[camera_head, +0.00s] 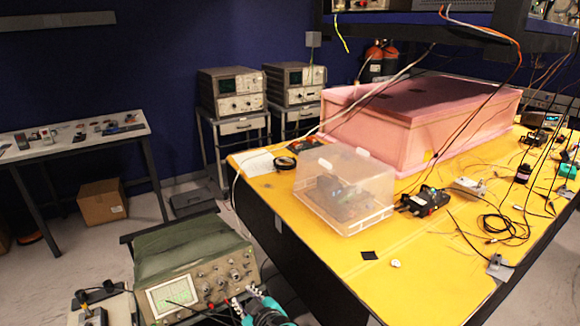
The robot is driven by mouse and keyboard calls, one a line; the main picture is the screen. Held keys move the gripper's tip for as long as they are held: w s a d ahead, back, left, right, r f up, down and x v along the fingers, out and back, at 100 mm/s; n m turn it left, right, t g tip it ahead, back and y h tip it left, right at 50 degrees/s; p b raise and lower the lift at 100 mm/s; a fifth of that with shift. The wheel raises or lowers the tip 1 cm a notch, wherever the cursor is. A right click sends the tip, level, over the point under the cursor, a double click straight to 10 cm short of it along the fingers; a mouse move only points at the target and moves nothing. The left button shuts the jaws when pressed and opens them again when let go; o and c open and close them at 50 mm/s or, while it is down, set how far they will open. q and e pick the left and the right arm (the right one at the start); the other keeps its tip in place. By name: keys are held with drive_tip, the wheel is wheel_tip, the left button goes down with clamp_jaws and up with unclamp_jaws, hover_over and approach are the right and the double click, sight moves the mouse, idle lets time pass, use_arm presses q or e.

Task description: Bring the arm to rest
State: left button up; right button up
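At the bottom left edge, dark parts (92,300) show on a pale block. They may belong to my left gripper, but they are too small and cut off to be sure. I cannot make out two fingertips or anything held there. My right gripper cannot be made out in this view.
A green-topped oscilloscope (197,270) stands close at the bottom left. The yellow table (330,255) bears a clear plastic box (342,188), a pink foam enclosure (400,148) and loose cables (500,226). A cardboard box (102,203) lies on the floor; clear floor (60,275) shows at left.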

use_arm(q)
drive_tip(key=s+a+m+g+h, duration=0.1)
drive_tip(key=s+a+m+h, duration=0.1)
drive_tip(key=s+m, duration=0.3)
drive_tip(key=s+a+m+g+h, duration=0.2)
drive_tip(key=s+m+h, duration=0.3)
drive_tip(key=s, duration=0.6)
drive_tip(key=shift+a+r+m, duration=0.2)
drive_tip(key=shift+a+m, duration=0.1)
drive_tip(key=shift+m, duration=0.1)
